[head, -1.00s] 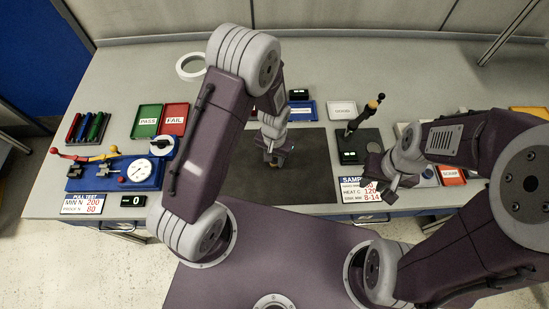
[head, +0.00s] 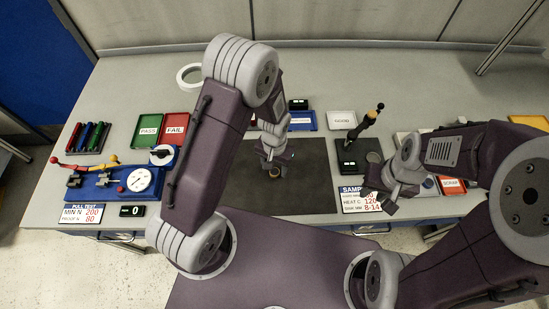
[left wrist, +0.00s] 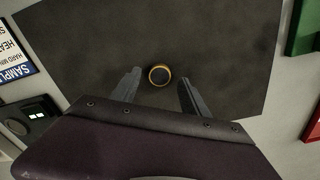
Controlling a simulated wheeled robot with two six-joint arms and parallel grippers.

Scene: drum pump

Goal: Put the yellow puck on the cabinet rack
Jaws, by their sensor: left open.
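The yellow puck (left wrist: 159,75) shows in the left wrist view as a small round piece with a yellow rim and a dark middle, on the dark mat (left wrist: 215,45). In the head view the puck (head: 274,173) is a small spot just below my left gripper (head: 272,162). My left gripper is open, and in the left wrist view its fingers (left wrist: 160,80) appear on either side of the puck. I cannot tell whether they touch it. My right gripper (head: 381,192) hangs over the right front of the bench, its jaw state unclear. I cannot identify a cabinet rack.
The bench (head: 330,75) holds a blue pull-test device (head: 112,182), a green PASS tray (head: 148,130), a red FAIL tray (head: 176,128), a white ring (head: 190,76) and a GOOD tray (head: 342,120). A dark tester with a lever (head: 350,158) stands right of the mat.

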